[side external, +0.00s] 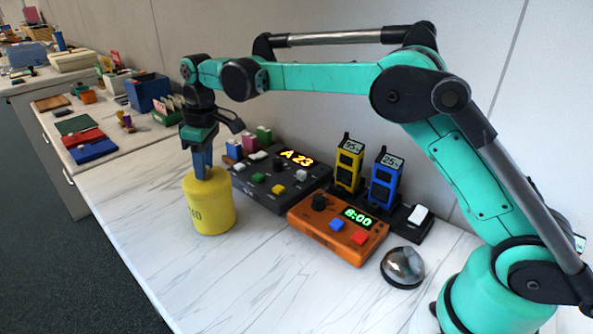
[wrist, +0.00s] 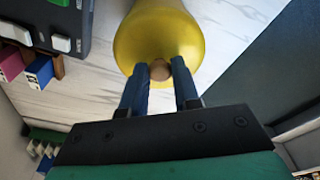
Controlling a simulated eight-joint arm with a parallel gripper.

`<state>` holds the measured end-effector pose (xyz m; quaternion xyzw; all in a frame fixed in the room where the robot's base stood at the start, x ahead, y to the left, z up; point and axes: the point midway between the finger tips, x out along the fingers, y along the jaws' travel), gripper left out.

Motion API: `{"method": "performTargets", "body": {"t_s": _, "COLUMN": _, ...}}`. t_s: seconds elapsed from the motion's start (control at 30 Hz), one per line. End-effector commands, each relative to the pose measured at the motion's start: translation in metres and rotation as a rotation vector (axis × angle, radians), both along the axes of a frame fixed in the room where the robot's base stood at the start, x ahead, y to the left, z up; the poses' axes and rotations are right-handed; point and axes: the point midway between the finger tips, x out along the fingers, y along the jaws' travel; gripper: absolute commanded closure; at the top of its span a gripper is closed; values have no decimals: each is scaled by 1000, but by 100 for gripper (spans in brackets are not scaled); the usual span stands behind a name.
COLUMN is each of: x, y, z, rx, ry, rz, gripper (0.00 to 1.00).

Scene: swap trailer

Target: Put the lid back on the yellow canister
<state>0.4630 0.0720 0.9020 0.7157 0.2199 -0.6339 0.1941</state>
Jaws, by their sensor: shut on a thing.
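The yellow canister (side external: 209,208) stands upright on the white marbled counter, near its front-left edge, with dark lettering on its side. My gripper (side external: 202,172) points down right over its top. In the wrist view my blue fingers (wrist: 160,76) are shut on a small brown round knob (wrist: 160,70) at the yellow top (wrist: 157,35). The knob appears to be the lid's. The lid looks to be at the canister's top; I cannot tell whether it is fully seated, as no clear seam shows.
A dark grey console (side external: 265,183) with an orange display stands right of the canister. An orange box (side external: 325,231) with a green display, two handheld units (side external: 348,163) on a charger and a glass dome (side external: 402,267) stand further right. The counter (side external: 235,285) in front is clear.

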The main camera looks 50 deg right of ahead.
Motion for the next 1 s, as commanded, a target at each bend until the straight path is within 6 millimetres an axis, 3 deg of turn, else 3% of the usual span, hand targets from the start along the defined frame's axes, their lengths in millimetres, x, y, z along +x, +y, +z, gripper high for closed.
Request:
{"method": "performTargets", "body": {"t_s": 0.33, "x": 0, "y": 0, "z": 0, "rx": 0, "ry": 0, "rz": 0, "gripper": 100}}
{"method": "performTargets", "body": {"t_s": 0.37, "x": 0, "y": 0, "z": 0, "rx": 0, "ry": 0, "rz": 0, "gripper": 68}}
{"method": "performTargets", "body": {"t_s": 0.47, "x": 0, "y": 0, "z": 0, "rx": 0, "ry": 0, "rz": 0, "gripper": 40}}
{"method": "performTargets", "body": {"t_s": 0.7, "x": 0, "y": 0, "z": 0, "rx": 0, "ry": 0, "rz": 0, "gripper": 37}}
{"method": "performTargets", "body": {"t_s": 0.8, "x": 0, "y": 0, "z": 0, "rx": 0, "ry": 0, "rz": 0, "gripper": 9}}
{"method": "performTargets", "body": {"t_s": 1.0, "x": 0, "y": 0, "z": 0, "rx": 0, "ry": 0, "rz": 0, "gripper": 6}}
